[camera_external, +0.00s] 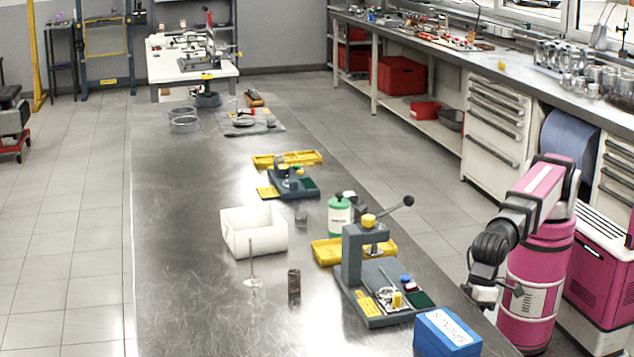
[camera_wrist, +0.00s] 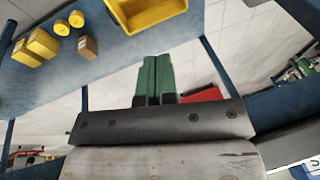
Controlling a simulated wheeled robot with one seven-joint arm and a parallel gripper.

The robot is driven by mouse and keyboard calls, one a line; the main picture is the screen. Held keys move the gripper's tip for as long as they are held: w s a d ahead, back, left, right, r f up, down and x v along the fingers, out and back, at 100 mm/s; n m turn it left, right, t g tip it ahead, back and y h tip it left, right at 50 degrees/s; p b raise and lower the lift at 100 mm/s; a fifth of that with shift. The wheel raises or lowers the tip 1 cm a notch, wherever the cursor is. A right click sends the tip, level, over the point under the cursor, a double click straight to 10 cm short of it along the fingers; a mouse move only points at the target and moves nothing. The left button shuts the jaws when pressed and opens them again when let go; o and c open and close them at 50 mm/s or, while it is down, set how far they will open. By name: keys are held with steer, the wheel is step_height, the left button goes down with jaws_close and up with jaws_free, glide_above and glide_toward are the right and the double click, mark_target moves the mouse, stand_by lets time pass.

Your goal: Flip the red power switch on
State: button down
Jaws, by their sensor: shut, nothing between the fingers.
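I cannot clearly make out the red power switch. A small red and white part (camera_external: 411,286) sits on the base of the grey lever press (camera_external: 352,258), beside a blue knob; it is too small to identify. My gripper (camera_external: 488,294) is at the right of the steel bench, beyond its edge and apart from the press. In the wrist view my gripper (camera_wrist: 156,82) shows two green fingers pressed together with nothing between them.
A blue box (camera_external: 447,334) stands at the bench's near right edge. A white bin (camera_external: 254,232), a green bottle (camera_external: 339,217) and yellow trays stand farther along the bench (camera_external: 190,260). The wrist view shows yellow blocks (camera_wrist: 42,44) and a yellow tray (camera_wrist: 147,17) on a blue surface.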

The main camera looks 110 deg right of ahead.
steer(key=a+r+y, duration=0.1)
steer(key=a+r, duration=0.7)
steer(key=r, duration=0.5)
steer(key=w+d+r+n+t+h, duration=0.1)
steer(key=w+d+r+t+h, duration=0.1)
steer(key=w+d+r, duration=0.35)
steer(key=w+d+r+n+t+h, duration=0.1)
steer(key=w+d+r+t, duration=0.1)
steer(key=w+r, duration=0.55)
glide_above(411, 285)
steer(key=s, duration=0.1)
step_height(411, 285, down, 5)
steer(key=shift+s+f, duration=0.15)
steer(key=shift+f, duration=0.05)
steer(key=f, duration=0.3)
steer(key=shift+s+f, duration=0.1)
steer(key=shift+s, duration=0.15)
steer(key=shift+f, duration=0.5)
steer(key=shift+s, duration=0.1)
